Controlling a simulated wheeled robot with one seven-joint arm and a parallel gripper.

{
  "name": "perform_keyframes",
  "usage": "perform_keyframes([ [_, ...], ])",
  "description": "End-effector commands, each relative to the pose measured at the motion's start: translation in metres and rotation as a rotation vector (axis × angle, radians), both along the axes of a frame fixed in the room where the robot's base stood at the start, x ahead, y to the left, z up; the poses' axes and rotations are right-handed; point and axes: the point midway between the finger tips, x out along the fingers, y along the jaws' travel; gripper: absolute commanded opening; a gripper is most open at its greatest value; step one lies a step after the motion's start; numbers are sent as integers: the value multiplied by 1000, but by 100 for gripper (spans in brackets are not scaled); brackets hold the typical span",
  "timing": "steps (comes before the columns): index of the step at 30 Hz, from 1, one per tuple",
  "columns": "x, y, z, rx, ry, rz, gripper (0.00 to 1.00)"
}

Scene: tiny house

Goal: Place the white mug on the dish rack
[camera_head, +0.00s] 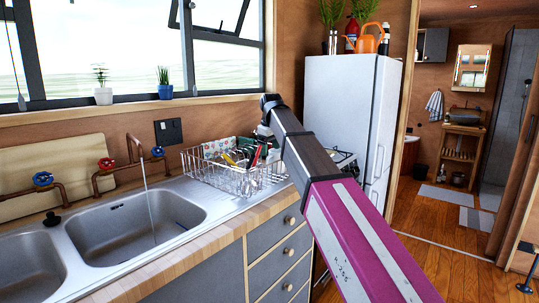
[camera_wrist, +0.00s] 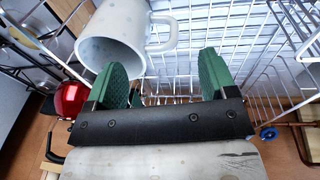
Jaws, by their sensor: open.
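The white mug (camera_wrist: 112,45) shows in the wrist view at the upper left, with its open mouth facing the camera and its handle (camera_wrist: 163,32) to the right. It is at the white wire dish rack (camera_wrist: 185,95); whether it rests fully on the wires I cannot tell. My gripper (camera_wrist: 166,78) is open, its two green fingers apart with only rack wires seen between them. The left finger overlaps the mug's lower edge in the picture; contact is unclear.
A red shiny object (camera_wrist: 69,100) lies left of my gripper. In the head view, the rack holds several dishes and utensils. The sink (camera_head: 125,232) has running water. A white fridge (camera_head: 335,100) stands behind my arm. The wooden floor (camera_head: 425,215) at right is mostly clear.

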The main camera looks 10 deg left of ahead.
Motion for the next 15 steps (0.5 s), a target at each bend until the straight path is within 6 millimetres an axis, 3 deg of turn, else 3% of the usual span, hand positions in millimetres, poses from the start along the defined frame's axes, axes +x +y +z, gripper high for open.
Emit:
perform_keyframes([
  [6, -6, -2, 46, 1, -3, 0, 78],
  [15, -12, -4, 83, 0, 0, 0, 78],
])
